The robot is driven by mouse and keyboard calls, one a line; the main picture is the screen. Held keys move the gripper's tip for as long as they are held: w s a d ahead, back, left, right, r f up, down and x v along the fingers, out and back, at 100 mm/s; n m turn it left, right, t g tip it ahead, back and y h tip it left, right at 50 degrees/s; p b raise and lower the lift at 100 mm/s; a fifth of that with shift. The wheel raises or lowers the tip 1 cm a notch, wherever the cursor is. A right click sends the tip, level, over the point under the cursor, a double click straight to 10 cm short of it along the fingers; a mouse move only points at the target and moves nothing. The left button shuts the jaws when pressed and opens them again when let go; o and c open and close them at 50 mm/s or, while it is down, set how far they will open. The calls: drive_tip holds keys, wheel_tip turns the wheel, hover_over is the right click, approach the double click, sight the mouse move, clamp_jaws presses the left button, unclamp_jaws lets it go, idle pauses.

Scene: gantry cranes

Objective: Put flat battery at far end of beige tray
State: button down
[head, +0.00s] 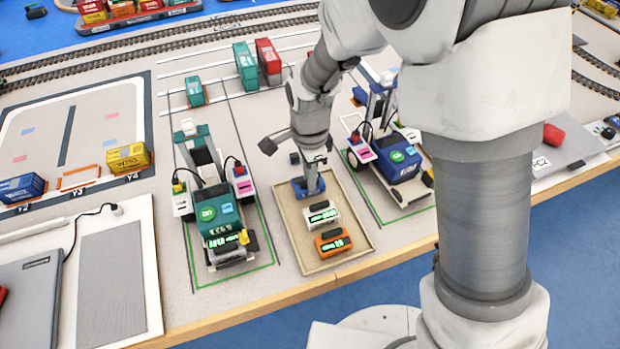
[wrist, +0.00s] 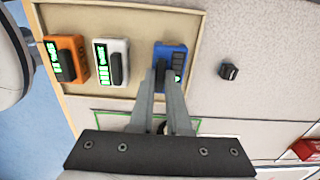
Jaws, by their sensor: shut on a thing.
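The beige tray (head: 296,228) lies between two model cranes, and it also shows in the wrist view (wrist: 130,20). An orange battery (head: 333,243) is at its near end. A white battery (head: 322,213) sits just behind it. Both show lit green displays. A blue battery (head: 301,189) is at the tray's far end, its indicator bars mostly dark with a little green in the wrist view (wrist: 178,50). My gripper (wrist: 166,70) is shut on the blue battery's handle from above. Whether the battery's underside touches the tray floor cannot be told.
A green crane (head: 215,215) stands close left of the tray, and a blue crane (head: 402,160) close right. A small black block (wrist: 229,71) lies just past the tray's far edge. Green and red containers (head: 268,62) stand farther back.

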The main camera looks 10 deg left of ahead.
drive_tip(key=shift+f, duration=0.25)
drive_tip(key=shift+f, duration=0.1)
drive_tip(key=shift+f, duration=0.15)
drive_tip(key=c, duration=0.9)
unclamp_jaws()
wheel_tip(320, 180, up, 12)
drive_tip(key=p, duration=0.2)
drive_tip(key=shift+r+p, duration=0.25)
drive_tip(key=shift+p, duration=0.1)
